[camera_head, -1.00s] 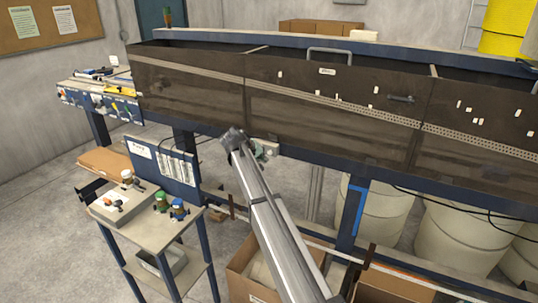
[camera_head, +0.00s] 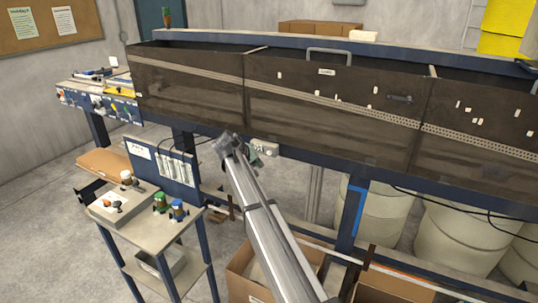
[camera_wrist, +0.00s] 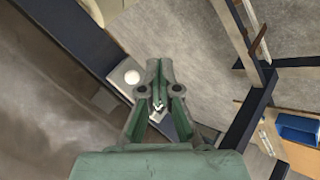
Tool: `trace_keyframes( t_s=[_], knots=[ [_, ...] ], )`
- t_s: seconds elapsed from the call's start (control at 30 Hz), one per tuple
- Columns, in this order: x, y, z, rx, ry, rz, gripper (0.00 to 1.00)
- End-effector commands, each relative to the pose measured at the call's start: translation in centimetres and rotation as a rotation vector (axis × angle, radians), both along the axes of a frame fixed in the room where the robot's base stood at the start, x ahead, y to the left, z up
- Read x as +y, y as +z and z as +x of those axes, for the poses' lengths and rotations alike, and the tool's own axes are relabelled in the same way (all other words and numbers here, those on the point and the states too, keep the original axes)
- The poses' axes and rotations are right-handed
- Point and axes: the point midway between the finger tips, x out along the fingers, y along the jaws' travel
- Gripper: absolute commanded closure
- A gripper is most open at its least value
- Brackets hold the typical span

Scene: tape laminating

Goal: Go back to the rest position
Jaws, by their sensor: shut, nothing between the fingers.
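My gripper shows in the wrist view (camera_wrist: 158,105) as green fingers brought together, with nothing between them. In the head view my gripper (camera_head: 254,160) is small and partly hidden behind the end of my grey arm. It is in front of the dark blue beam below the brown panelled machine (camera_head: 330,98). A small light grey box with round buttons (camera_head: 265,147) is on that beam, just above and beside the gripper. In the wrist view a grey box with a round white button (camera_wrist: 132,77) lies behind the fingers.
Cardboard boxes (camera_head: 240,270) stand on the floor below my arm. Pale barrels (camera_head: 455,235) stand under the machine at the right. Grey floor (camera_head: 50,235) is clear at the far left.

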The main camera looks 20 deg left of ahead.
Motion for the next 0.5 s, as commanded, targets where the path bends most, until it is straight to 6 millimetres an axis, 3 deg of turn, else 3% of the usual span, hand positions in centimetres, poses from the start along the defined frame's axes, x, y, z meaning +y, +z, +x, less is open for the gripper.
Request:
trace_keyframes(
  t_s=[0.2,0.3,0.37,0.5],
  knots=[
    [0.2,-0.1,-0.1,0.005,0.005,0.006,1.0],
    [-0.1,-1.1,-1.8,0.041,0.019,0.046,1.0],
    [-0.7,-2.9,-3.4,0.075,0.027,0.064,1.0],
    [-4.3,-9.6,-6.4,0.17,0.016,0.086,1.0]
  ],
)
